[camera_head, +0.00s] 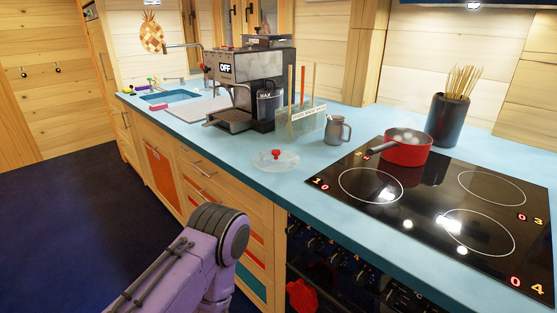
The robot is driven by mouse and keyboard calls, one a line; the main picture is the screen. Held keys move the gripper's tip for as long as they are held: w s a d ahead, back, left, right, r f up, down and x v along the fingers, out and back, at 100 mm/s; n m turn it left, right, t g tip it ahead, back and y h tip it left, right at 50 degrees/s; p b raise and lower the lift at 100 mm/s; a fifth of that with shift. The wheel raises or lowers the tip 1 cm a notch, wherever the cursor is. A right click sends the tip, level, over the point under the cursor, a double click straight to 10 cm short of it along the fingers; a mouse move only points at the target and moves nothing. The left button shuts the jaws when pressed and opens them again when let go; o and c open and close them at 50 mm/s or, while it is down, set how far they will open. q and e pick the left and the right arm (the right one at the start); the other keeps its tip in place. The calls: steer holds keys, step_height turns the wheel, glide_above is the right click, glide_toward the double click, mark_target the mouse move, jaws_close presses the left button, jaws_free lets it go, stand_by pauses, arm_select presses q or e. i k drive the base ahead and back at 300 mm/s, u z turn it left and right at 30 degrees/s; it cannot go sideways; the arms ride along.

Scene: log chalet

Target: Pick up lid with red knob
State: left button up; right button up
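A clear, round lid with a red knob (276,155) lies flat on the light blue counter, left of the stove and in front of the coffee machine. Its glass disc is hard to see against the counter. A purple link of my arm shows at the bottom, below and left of the lid, in front of the cabinets. Neither gripper is in view.
A black hob (440,215) with a red pot (406,151) is on the right. A grey mug (337,131), a coffee machine (250,85) and a rack with sticks (301,120) stand behind the lid. The counter (300,195) between lid and hob is clear.

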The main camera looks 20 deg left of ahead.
mark_target(273, 161)
steer(key=z, duration=3.3)
steer(key=k, duration=1.6)
steer(key=u, duration=0.5)
